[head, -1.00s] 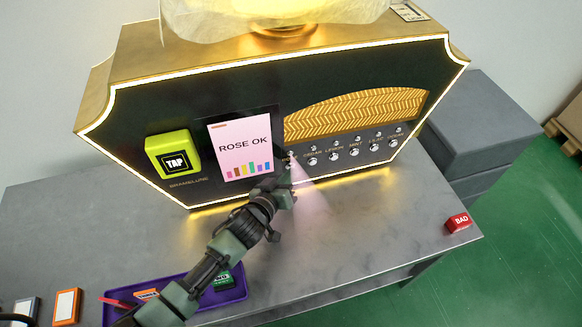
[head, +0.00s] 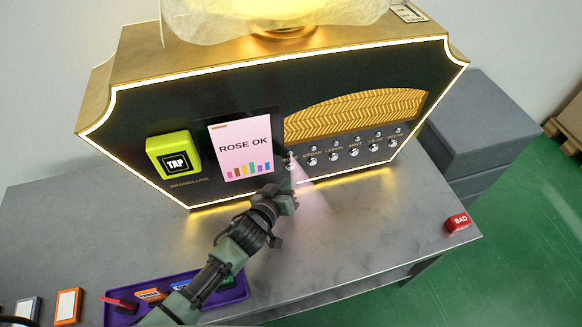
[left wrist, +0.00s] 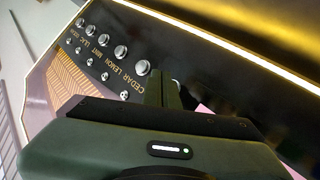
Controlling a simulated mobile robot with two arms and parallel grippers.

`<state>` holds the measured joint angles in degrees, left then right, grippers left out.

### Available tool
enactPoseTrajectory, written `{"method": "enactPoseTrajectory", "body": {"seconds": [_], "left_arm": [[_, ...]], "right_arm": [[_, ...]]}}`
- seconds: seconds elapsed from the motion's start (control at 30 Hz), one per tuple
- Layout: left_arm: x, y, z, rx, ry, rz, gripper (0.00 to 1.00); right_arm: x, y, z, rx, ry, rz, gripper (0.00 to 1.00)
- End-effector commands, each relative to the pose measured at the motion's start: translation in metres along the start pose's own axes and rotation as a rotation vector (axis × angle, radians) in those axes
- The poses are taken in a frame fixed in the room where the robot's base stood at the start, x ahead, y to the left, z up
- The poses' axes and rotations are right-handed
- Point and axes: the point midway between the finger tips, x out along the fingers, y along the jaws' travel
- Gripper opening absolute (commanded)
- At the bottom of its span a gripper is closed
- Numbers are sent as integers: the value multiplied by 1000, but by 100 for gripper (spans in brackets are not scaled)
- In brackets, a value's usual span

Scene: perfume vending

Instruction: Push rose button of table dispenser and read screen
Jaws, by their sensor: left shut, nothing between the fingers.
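The table dispenser (head: 230,95) is a black and gold cabinet with a lit edge. Its pink screen (head: 240,147) reads "ROSE OK" above several coloured bars. A row of round silver buttons runs right of the screen, with the cedar button (head: 312,161) clear of my gripper. In the left wrist view, the shut fingers (left wrist: 166,88) sit beside the cedar button (left wrist: 143,68). My right gripper is out of view.
A yellow-green TAP reader (head: 173,155) is left of the screen. A purple tray (head: 238,292) with several small items lies at the front, partly under my arm. A red BAD block (head: 457,222) sits at the table's right edge. A pinkish light cone falls below the buttons.

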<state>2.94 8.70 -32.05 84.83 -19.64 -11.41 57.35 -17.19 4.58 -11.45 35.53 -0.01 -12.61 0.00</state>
Motion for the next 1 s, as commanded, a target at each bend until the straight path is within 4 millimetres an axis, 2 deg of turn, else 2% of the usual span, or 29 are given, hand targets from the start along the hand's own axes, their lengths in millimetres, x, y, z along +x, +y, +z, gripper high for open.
{"method": "enactPoseTrajectory", "body": {"seconds": [0.53,1.0], "left_arm": [[-32,24,23,-3,-1,0,0],[-35,25,25,0,0,0,0]], "right_arm": [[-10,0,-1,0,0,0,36],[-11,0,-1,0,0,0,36]]}}
